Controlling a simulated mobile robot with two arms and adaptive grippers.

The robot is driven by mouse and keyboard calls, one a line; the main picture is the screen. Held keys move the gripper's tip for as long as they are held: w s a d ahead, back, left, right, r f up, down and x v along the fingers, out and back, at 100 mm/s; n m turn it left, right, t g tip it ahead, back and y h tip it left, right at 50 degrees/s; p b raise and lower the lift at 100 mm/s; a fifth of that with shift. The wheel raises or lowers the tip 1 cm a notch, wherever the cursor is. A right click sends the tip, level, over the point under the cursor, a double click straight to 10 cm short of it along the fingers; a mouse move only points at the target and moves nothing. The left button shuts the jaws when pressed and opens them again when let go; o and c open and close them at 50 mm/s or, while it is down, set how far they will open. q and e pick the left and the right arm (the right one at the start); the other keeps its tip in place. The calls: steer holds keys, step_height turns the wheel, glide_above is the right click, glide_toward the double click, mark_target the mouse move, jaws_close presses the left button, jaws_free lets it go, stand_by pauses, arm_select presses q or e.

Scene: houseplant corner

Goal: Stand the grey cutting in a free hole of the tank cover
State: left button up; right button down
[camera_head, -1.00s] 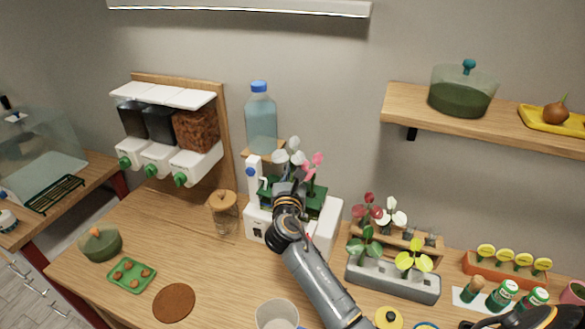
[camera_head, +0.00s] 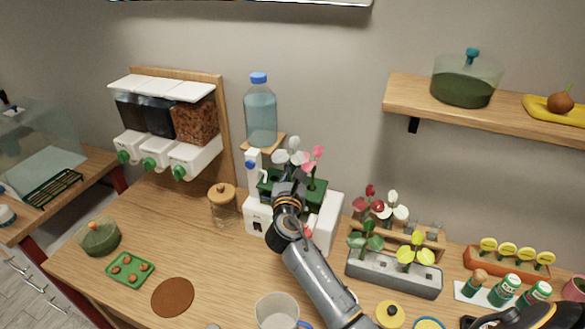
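The grey cutting (camera_head: 291,157), with pale grey leaves, rises just behind my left gripper (camera_head: 287,185) at the green tank cover. The cover (camera_head: 317,193) lies on the white tank (camera_head: 328,220). A pink-leaved cutting (camera_head: 313,154) stands beside the grey one. My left gripper is over the cover's front; its wrist hides the fingertips and the cutting's lower stem. I cannot tell whether it grips the stem or whether the stem is in a hole. My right gripper (camera_head: 480,322) is partly in view at the bottom right edge, with no object visible in it.
A blue-capped bottle (camera_head: 260,110) stands behind the tank and a cork-lidded jar (camera_head: 222,207) to its left. A grey planter (camera_head: 394,276) with several cuttings is to the right. A mug (camera_head: 276,312) is in front.

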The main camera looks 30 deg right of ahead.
mark_target(293, 157)
steer(key=c, duration=1)
jaws_free()
step_height(293, 157, up, 7)
steer(key=p, duration=0.8)
stand_by(0.3)
